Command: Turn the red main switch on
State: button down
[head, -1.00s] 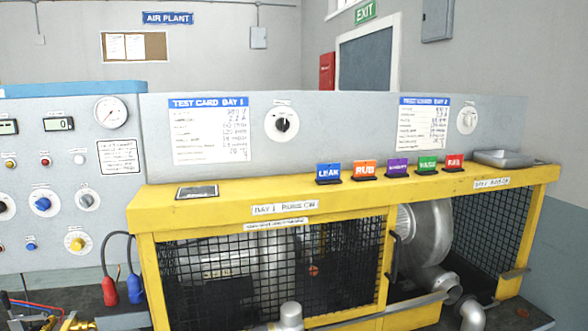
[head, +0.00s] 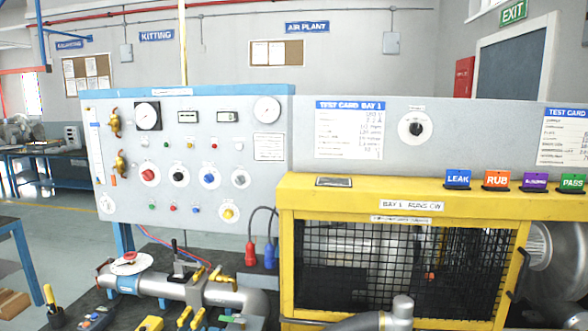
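A red rotary knob (head: 148,175) on a pale round plate is the leftmost of a row of knobs on the grey control panel (head: 270,200). It is the likeliest red main switch, but its label and pointer are too small to read. To its right in the row are a black knob (head: 178,176) and a blue knob (head: 209,177). Small red buttons also sit on the panel, one above the row (head: 214,146) and one below it (head: 173,208). My gripper is not in view.
In front of the panel are a metal pipe (head: 245,299) with yellow-handled clamps (head: 220,284) and a red and a blue plug (head: 270,256) on cables. A yellow mesh cage (head: 350,198) stands right. Open floor (head: 60,240) lies left.

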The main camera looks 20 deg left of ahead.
aim_at(148, 175)
jog(key=u, duration=1.6)
jog(key=i+j+z, duration=0.1)
jog(key=i+j, duration=0.45)
jog(key=j, duration=0.2)
jog(key=i+j+z, duration=0.15)
jog(key=j, duration=0.25)
jog(key=i+j+z, duration=0.1)
jog(key=i+j, duration=0.25)
jog(key=j, duration=0.1)
